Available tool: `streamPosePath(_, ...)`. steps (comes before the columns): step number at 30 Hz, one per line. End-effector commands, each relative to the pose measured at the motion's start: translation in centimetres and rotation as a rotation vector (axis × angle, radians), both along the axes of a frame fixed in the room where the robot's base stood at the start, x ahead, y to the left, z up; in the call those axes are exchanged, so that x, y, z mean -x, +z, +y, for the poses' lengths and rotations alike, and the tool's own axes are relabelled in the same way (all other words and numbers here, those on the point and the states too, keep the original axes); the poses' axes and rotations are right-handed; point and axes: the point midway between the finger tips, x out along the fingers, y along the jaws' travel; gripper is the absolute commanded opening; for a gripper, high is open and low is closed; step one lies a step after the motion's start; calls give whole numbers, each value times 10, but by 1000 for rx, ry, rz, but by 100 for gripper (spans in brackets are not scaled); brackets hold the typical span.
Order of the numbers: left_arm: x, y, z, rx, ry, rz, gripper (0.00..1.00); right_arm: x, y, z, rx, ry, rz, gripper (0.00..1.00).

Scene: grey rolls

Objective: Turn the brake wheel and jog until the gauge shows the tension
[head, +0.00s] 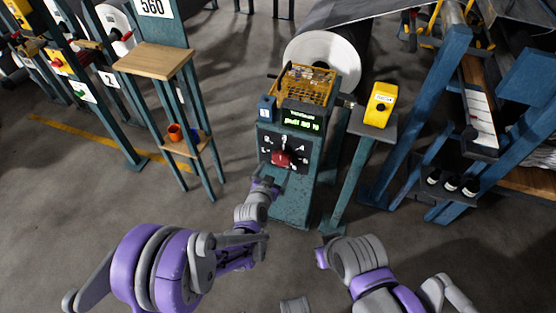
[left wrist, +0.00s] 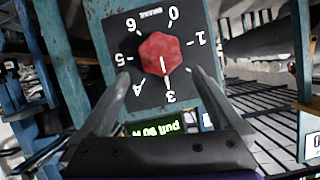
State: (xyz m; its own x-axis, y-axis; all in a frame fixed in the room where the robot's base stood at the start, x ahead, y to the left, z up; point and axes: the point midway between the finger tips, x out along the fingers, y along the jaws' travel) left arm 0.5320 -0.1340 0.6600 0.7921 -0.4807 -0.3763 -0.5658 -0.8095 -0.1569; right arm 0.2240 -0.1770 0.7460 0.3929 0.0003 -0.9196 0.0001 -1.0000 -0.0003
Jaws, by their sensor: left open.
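The brake wheel is a red hexagonal knob (head: 281,159) on a black dial plate on the blue-green console (head: 292,205). In the left wrist view the brake wheel (left wrist: 162,54) appears upside down, its white mark pointing toward the 3. The green gauge display (head: 302,120) is above the dial; in the left wrist view the display (left wrist: 152,127) seems to read "pull 90 N". My left gripper (head: 264,182) is open in front of the dial, its fingers spread either side below the wheel, apart from it. My right gripper's fingers do not show.
A yellow box (head: 380,104) with a dark button stands on a post at the console's right. A large white-ended roll (head: 325,60) is behind. A wooden-topped stand (head: 155,60) is at left, a blue frame (head: 425,120) at right. Floor between is clear.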

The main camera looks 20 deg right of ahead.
Motion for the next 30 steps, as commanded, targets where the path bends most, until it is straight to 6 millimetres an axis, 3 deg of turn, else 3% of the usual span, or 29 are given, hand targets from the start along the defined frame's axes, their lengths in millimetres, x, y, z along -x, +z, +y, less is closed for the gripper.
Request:
streamPosePath(6, -35, -17, -21, 0, -1, 1, 100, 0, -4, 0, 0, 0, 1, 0)
streamPosePath(12, -56, -27, -34, -1, 0, 0, 100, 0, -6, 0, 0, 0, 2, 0)
streamPosePath(24, -63, -30, -38, -1, 0, 1, 100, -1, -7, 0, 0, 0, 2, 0)
streamPosePath(26, -63, -30, -38, -1, 0, 1, 93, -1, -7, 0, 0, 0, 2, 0)
streamPosePath(30, -63, -30, -38, -1, 0, 1, 68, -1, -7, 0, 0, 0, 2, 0)
